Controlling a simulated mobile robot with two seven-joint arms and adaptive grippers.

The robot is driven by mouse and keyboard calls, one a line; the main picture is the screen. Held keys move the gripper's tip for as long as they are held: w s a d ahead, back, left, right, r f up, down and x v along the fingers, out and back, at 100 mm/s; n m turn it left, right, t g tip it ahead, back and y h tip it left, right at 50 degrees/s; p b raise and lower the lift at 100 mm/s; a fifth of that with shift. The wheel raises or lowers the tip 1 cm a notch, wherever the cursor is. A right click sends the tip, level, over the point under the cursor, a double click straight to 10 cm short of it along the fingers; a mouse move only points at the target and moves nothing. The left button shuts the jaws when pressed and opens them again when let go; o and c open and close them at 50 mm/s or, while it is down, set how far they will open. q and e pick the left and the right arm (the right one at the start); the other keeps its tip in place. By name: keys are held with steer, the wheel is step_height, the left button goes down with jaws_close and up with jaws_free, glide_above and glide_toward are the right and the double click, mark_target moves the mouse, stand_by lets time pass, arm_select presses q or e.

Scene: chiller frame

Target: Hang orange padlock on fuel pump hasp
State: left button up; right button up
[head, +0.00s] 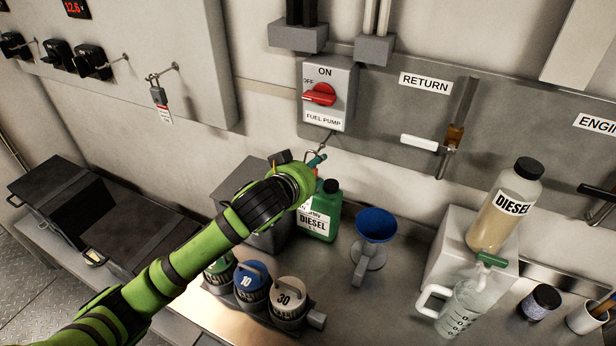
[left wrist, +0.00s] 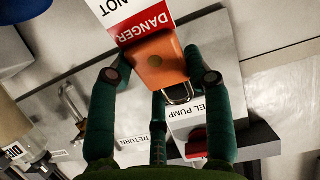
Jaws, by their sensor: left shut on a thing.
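The orange padlock (left wrist: 160,62) is between the green fingers of my left gripper (left wrist: 158,78) in the left wrist view. Its metal shackle (left wrist: 179,95) points toward the fuel pump box (left wrist: 204,122), and a red and white danger tag (left wrist: 138,20) is beside its body. In the head view my left gripper (head: 312,164) is just below the fuel pump box (head: 341,76) with its red switch (head: 320,94). A thin metal hasp (head: 323,142) hangs under the box. The padlock is mostly hidden there, and I cannot tell whether the shackle touches the hasp. My right gripper is not in view.
A diesel bottle (head: 503,205) stands at right. Another padlock (head: 158,96) hangs on the left panel.

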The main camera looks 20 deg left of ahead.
arm_select(q)
steer(key=x, duration=0.1)
steer(key=b+x, duration=0.1)
steer(key=x, duration=0.2)
steer(key=shift+w+r, duration=0.2)
steer(key=shift+r, duration=0.1)
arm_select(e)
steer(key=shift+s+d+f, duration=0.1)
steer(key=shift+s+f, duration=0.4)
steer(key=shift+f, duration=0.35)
arm_select(q)
steer(key=shift+f, duration=0.1)
steer(key=o, duration=1.4)
steer(key=shift+s, duration=0.1)
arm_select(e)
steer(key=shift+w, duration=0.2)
